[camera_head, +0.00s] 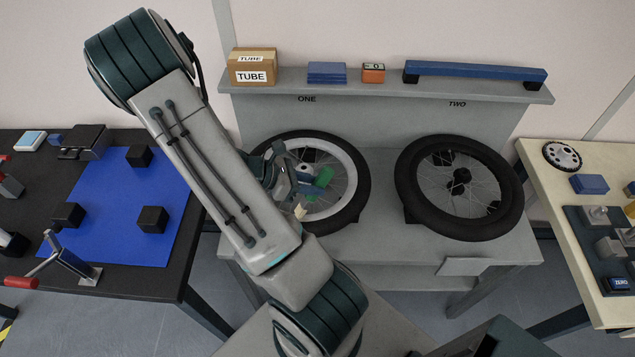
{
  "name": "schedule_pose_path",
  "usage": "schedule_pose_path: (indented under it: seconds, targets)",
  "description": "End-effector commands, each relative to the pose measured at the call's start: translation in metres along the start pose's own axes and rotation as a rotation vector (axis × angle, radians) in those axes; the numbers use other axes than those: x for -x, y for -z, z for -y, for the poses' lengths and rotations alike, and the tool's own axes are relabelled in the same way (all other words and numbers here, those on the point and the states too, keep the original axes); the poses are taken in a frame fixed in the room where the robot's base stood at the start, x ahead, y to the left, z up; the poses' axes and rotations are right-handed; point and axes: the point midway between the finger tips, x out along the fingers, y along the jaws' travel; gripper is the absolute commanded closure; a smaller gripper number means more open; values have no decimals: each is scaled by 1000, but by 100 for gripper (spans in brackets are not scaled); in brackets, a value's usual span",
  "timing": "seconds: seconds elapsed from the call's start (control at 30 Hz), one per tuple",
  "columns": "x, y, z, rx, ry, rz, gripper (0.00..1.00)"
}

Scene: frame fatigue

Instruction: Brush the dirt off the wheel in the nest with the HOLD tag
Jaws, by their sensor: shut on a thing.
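Two spoked wheels with black tyres lie in nests on the grey bench. The wheel under ONE (350,203) shows a pale rim; the wheel under TWO (412,213) looks dark all round, with a dark hub. No HOLD tag can be read in this view. My gripper (309,183) is over the left part of the wheel under ONE, shut on a small tool with a green part (323,178). A cream tip (299,212), perhaps bristles, shows just below. My arm hides that wheel's left side, and I cannot tell whether the tool touches it.
A shelf (440,91) behind holds a TUBE box (252,76), blue pads (327,72), an orange box (373,73) and a blue bar (475,70). A dark table with a blue mat (110,190) stands left; a pale table (560,215) with parts stands right.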

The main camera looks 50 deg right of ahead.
Motion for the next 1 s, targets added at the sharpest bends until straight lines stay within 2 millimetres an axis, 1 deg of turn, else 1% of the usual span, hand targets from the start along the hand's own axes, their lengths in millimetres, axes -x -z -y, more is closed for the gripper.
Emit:
schedule_pose_path:
  seconds: [0.03,0.13,0.4,0.53,0.67,0.9,1.0]
  targets:
    - [3,0,-1,0,-1,0,100]
    - [2,1,-1,0,0,0,100]
    - [-15,-5,4,-1,2,1,100]
    - [-19,-8,6,0,1,0,100]
    - [-14,-7,4,1,0,0,100]
    - [2,-1,0,0,-1,0,100]
    - [3,1,-1,0,0,0,100]
